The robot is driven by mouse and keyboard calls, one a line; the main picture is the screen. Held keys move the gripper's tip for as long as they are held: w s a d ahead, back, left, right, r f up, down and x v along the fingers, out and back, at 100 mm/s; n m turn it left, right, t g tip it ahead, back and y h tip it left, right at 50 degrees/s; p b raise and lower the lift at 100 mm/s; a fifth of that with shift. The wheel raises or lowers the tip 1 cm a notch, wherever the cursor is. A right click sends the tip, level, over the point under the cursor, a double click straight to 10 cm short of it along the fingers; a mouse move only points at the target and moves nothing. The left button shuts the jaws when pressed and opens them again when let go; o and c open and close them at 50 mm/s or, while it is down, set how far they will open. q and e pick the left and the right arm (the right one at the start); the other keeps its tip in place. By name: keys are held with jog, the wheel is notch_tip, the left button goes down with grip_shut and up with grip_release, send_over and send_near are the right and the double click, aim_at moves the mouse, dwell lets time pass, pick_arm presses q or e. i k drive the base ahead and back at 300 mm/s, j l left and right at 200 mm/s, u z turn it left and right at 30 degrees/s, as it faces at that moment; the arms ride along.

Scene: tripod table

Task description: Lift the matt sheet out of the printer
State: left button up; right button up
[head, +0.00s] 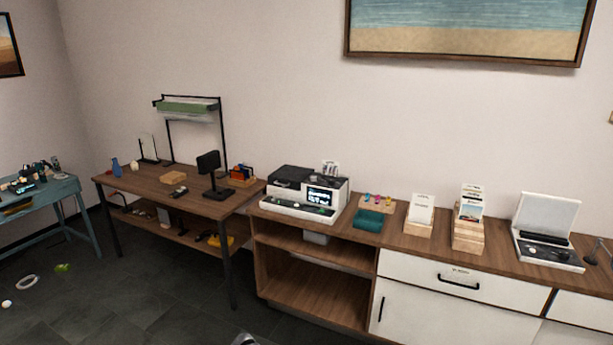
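A black and white machine with a lit screen, which looks like the printer (342,197), stands at the left end of the wooden counter. A small printed sheet (330,168) stands upright at its top rear; I cannot tell whether it is in the machine or behind it, or whether it is matt. A flat white panel with a dark green area (297,209) lies along the machine's front. Neither of my grippers shows clearly. A small grey piece at the bottom edge is too cut off to identify.
Right of the printer are a teal block (368,220), card stands (418,230) and an open white case (546,243). A wooden table (150,184) with a black stand (210,172) is left. Small items lie on the dark floor (150,300), which is otherwise mostly clear.

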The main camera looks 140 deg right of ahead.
aim_at(331, 167)
jog(key=z, duration=4.7)
jog(key=i+j+z, duration=0.1)
jog(key=i, duration=0.25)
